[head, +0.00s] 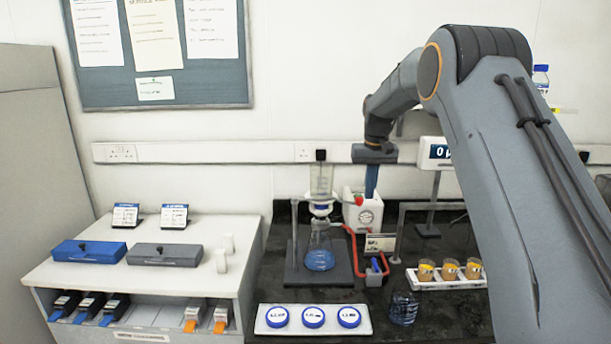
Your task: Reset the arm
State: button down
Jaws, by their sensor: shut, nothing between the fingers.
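My arm comes in from the right edge, bends at the top and reaches left and down over the back of the dark bench (440,325). My gripper (371,184) hangs at its end, pointing down in front of the wall. The narrow blue part under its grey body looks like its fingers, close together with nothing seen between them. It is above or in front of a white box (362,212) with a red part; I cannot tell the gap between them.
A glass column over a flask of blue liquid (320,258) stands left of my gripper. A white tray with three blue-lidded dishes (313,318), a bottle (403,308) and a rack of three orange-brown cups (447,271) are nearer. A white cabinet (130,285) stands left.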

jog(key=s+f+b, duration=0.2)
jog(key=s+f, duration=0.3)
jog(key=s, duration=0.8)
jog(key=s+f+b, duration=0.1)
jog(key=s+f, duration=0.4)
jog(key=s, duration=0.9)
jog(key=s+f+b, duration=0.2)
jog(key=s+f, duration=0.3)
jog(key=s, duration=0.9)
jog(key=shift+s+a+b, duration=0.15)
jog(key=shift+b, duration=0.2)
jog(key=shift+f, duration=0.1)
